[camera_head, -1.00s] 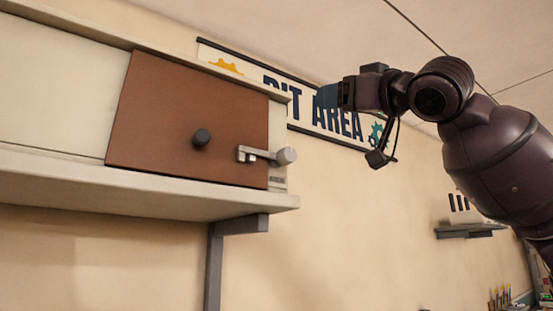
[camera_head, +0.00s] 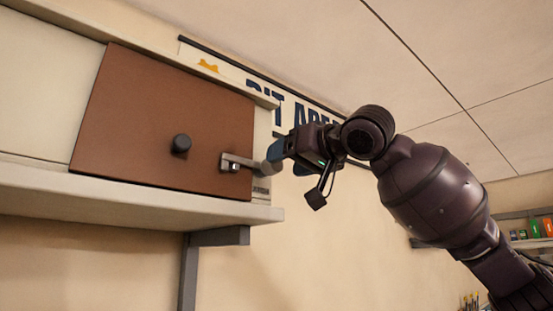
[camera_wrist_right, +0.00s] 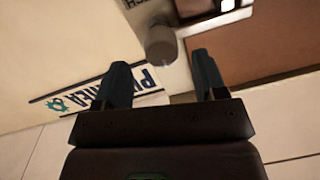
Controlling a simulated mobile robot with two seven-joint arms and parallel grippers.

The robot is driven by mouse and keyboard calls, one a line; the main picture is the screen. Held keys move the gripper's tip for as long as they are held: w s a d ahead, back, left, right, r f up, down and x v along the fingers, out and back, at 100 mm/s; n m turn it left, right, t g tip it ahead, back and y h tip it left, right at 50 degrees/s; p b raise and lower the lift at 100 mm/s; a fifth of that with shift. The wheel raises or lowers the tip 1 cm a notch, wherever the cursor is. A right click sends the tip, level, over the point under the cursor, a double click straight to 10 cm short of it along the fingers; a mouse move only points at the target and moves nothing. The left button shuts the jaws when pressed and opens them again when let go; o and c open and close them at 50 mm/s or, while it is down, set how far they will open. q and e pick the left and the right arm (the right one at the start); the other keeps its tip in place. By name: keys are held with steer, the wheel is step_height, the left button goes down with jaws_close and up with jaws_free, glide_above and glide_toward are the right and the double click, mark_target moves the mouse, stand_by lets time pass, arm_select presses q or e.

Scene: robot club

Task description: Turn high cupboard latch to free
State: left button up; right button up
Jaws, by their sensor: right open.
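The latch (camera_head: 238,162) is a metal bar at the door's right edge. It lies nearly level across the edge, with a grey round grip at its right end. My right gripper (camera_head: 274,158) is at that end and partly hides the grip. In the right wrist view the latch grip (camera_wrist_right: 160,42) shows just beyond the gap between the two open fingers (camera_wrist_right: 160,60). I cannot tell whether they touch it. My left gripper is not in view.
A pale shelf (camera_head: 130,205) runs under the cupboard on a grey bracket (camera_head: 188,270). A sign (camera_head: 262,92) hangs on the wall behind my right gripper. Small shelves with coloured items (camera_head: 535,228) are at the far right. The wall below the gripper is clear.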

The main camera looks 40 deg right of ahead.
mark_target(278, 164)
steer(key=shift+w+a+p, duration=0.15)
steer(key=shift+w+p, duration=0.05)
steer(key=shift+w, duration=0.75)
steer(key=shift+w+a+p, duration=0.15)
steer(key=shift+w+p, duration=0.05)
steer(key=shift+w, duration=0.7)
steer(key=shift+c, duration=0.2)
jaws_close()
